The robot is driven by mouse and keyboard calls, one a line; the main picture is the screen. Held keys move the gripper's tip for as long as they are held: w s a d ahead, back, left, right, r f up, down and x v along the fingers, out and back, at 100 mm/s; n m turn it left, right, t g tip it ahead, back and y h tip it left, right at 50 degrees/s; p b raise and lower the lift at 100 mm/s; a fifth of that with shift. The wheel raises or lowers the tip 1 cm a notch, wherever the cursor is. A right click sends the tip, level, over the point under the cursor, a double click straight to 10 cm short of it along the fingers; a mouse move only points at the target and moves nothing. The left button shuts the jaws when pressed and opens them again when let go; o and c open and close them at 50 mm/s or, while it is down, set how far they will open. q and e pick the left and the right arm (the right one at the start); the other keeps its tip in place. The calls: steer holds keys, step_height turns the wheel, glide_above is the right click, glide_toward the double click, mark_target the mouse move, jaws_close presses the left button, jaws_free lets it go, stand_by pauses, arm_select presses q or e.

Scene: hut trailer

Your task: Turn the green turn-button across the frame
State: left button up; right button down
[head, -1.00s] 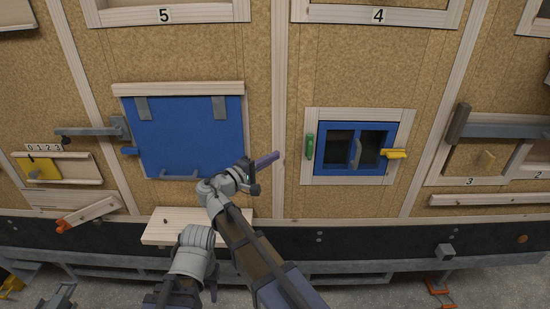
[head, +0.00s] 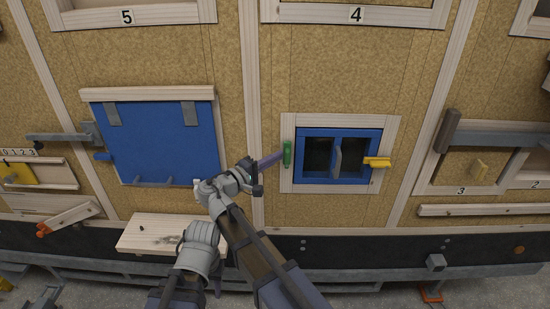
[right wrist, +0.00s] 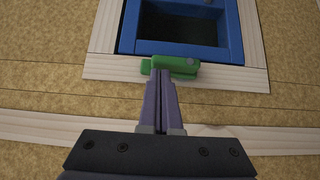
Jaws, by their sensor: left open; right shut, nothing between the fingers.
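The green turn-button (head: 287,154) stands upright on the left side of the pale wooden frame (head: 286,183) around the small blue window (head: 332,177). In the right wrist view the button (right wrist: 184,67) lies along the frame beside the blue edge. My right gripper (head: 281,156) has its purple fingers shut and empty. Its tips (right wrist: 161,73) are at the button, overlapping it near one end in the wrist view. I cannot tell whether they press on it. My left gripper is not clearly visible.
A yellow turn-button (head: 377,162) sits on the frame's right side. A grey handle (head: 338,157) stands out in the blue window. A larger blue flap (head: 158,144) is at left, with a wooden shelf (head: 140,237) below it. The board around the small window is clear.

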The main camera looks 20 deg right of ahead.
steer(key=shift+d+r+p, duration=0.15)
steer(key=shift+r+p, duration=0.1)
steer(key=shift+p, duration=0.2)
steer(key=shift+m+y+p, duration=0.3)
steer(key=m+y+p, duration=0.1)
steer(key=p, duration=0.2)
steer(key=d+r+m+g+y+p, duration=0.1)
steer(key=p, duration=0.2)
steer(key=shift+s+d+r, duration=0.2)
steer(key=shift+s+d, duration=0.05)
steer(key=shift+s, duration=0.05)
steer(key=shift+s+d+f+y, duration=0.1)
steer(key=shift+d+f+y, duration=0.15)
steer(key=shift+d+y, duration=0.1)
steer(key=shift+s+d+f+b, duration=0.2)
steer(key=shift+d+b, duration=0.05)
steer(key=shift+d, duration=0.5)
steer(key=shift+s+d+f+b, duration=0.2)
steer(key=shift+d+f+b, duration=0.05)
steer(key=shift+d, duration=0.5)
steer(key=shift+s+d+f+b, duration=0.2)
steer(key=shift+d+b, duration=0.05)
steer(key=shift+d, duration=0.5)
